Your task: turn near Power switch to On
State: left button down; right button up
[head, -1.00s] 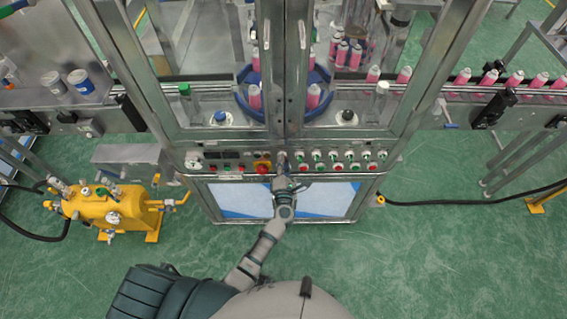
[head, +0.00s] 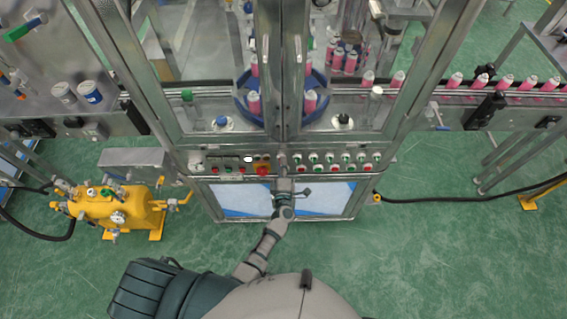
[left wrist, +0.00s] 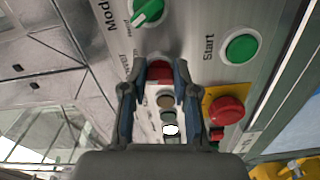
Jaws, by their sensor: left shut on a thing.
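The control panel (head: 224,162) of the machine runs across below its glass doors in the head view. My left gripper (head: 282,166) is at this panel, just right of the red emergency button (head: 262,170). In the left wrist view my left gripper (left wrist: 160,78) is shut on a red knob (left wrist: 159,69), which appears to be the Power switch. Its label and pointer are hidden by the fingers, so I cannot read its setting. A white lamp (left wrist: 171,130) glows beyond the fingers, and it also shows in the head view (head: 247,159). My right gripper is not in view.
The left wrist view shows a green Start button (left wrist: 241,48), a red mushroom button (left wrist: 227,110) and a green Mode knob (left wrist: 148,12) close around my fingers. A yellow tank (head: 110,212) stands on the floor at left.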

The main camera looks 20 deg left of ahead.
pick_arm(q)
jog(key=shift+s+a+f+m+p, duration=0.15)
jog(key=shift+m+p, duration=0.25)
jog(key=shift+m, duration=0.5)
jog(key=shift+w+a+f+m+p, duration=0.15)
jog(key=shift+m+p, duration=0.25)
jog(key=shift+m, duration=0.5)
jog(key=shift+s+r, duration=0.1)
jog(key=c, duration=0.9)
grip_release()
jog(key=shift+a+r, duration=0.1)
jog(key=shift+a, duration=0.05)
jog(key=shift+v, duration=5.9)
